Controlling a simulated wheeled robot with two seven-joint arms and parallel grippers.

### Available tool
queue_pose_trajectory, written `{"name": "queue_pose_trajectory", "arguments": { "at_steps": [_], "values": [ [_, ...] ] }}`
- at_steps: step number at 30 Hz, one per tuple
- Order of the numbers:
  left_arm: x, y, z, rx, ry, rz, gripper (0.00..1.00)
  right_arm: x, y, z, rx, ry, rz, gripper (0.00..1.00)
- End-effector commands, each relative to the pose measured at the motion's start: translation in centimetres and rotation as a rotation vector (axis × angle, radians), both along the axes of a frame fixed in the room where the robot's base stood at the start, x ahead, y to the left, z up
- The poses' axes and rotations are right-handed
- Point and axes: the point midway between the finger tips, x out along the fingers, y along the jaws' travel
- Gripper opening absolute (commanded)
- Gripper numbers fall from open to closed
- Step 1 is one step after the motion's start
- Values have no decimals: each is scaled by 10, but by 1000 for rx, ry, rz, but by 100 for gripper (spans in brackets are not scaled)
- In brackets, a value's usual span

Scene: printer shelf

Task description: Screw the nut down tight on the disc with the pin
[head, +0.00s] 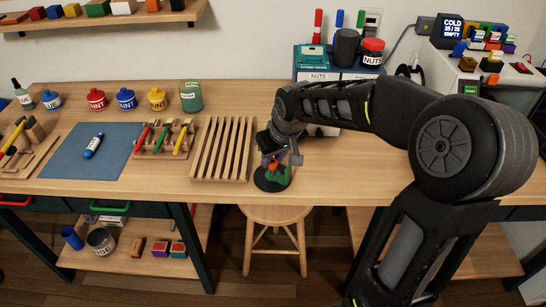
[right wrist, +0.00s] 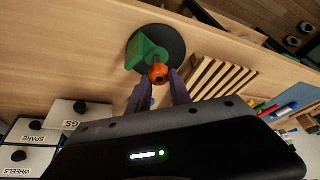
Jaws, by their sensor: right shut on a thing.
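A dark round disc (head: 262,182) lies on the wooden table near its front edge, right of the slatted rack. A green part (head: 282,175) stands on it. An orange nut (head: 272,165) sits at the green part, under my right gripper (head: 275,160). In the right wrist view the disc (right wrist: 174,38), green part (right wrist: 143,50) and orange nut (right wrist: 158,73) show clearly. My right gripper (right wrist: 160,85) is shut on the nut, its fingertips at either side. The pin is mostly hidden; how far down the nut sits on it I cannot tell. My left gripper is not in view.
A slatted wooden rack (head: 222,150) stands just left of the disc. Drawers labelled NUTS (head: 318,75) stand behind my right arm. A blue mat (head: 75,155), paint pots (head: 126,98) and a tool rack (head: 165,140) are at the left. A stool (head: 275,215) stands below the table edge.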

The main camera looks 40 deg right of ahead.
Motion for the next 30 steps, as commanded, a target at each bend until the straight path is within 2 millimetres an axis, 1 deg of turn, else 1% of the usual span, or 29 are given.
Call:
{"name": "queue_pose_trajectory", "arguments": {
  "at_steps": [7, 24, 30],
  "values": [
    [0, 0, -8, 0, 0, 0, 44, 0, 0, -9, 0, 0, 0, 0],
    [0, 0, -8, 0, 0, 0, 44, 0, 0, -9, 0, 0, 0, 0],
    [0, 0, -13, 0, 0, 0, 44, 0, 0, -14, 0, 0, 0, 0]
  ]
}}
